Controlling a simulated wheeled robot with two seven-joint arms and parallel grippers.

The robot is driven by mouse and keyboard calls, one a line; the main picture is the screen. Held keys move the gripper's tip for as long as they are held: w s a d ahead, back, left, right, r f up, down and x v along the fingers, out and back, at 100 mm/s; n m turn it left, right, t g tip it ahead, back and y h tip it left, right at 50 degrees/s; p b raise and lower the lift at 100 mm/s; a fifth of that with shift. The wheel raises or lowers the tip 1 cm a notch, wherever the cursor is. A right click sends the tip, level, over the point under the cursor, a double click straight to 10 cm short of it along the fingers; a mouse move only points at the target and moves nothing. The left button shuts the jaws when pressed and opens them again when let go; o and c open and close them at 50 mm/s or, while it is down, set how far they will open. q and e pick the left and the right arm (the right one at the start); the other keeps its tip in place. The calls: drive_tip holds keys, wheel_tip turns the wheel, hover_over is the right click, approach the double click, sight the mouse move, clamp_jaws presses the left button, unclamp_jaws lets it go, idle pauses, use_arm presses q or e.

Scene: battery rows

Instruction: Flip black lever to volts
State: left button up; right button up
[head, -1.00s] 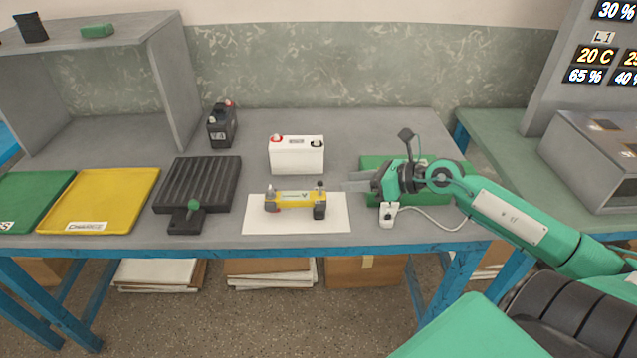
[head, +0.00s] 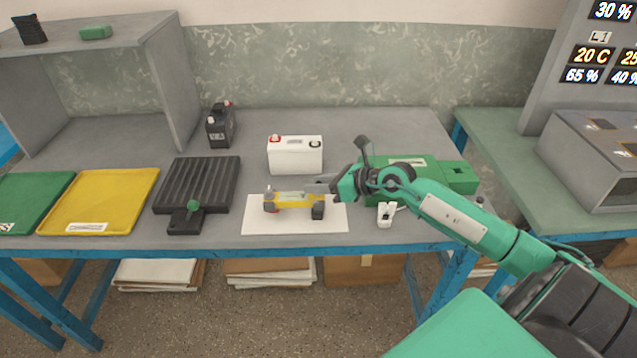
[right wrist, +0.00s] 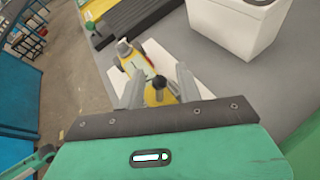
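A yellow tester (head: 293,200) lies on a white sheet (head: 265,226) near the table's front edge; it also shows in the right wrist view (right wrist: 128,62). The black lever's round knob (right wrist: 159,81) stands up at its near end in the right wrist view. A grey post stands at its other end. My right gripper (head: 322,184) is at the tester's right end. Its two fingers are apart, one on each side of the black knob; I cannot tell whether they touch it. In the head view the gripper hides the knob. Lettering on the tester is too small to read. My left gripper is out of view.
A white battery (head: 295,156) stands just behind the tester. A green box (head: 455,176) and a white plug (head: 386,215) are to the right, near my arm. A black ribbed block (head: 197,184) and a yellow tray (head: 100,200) are to the left.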

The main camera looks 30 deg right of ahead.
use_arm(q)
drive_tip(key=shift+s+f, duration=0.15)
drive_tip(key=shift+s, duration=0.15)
use_arm(e)
drive_tip(key=shift+w+a+f, duration=0.1)
clamp_jaws()
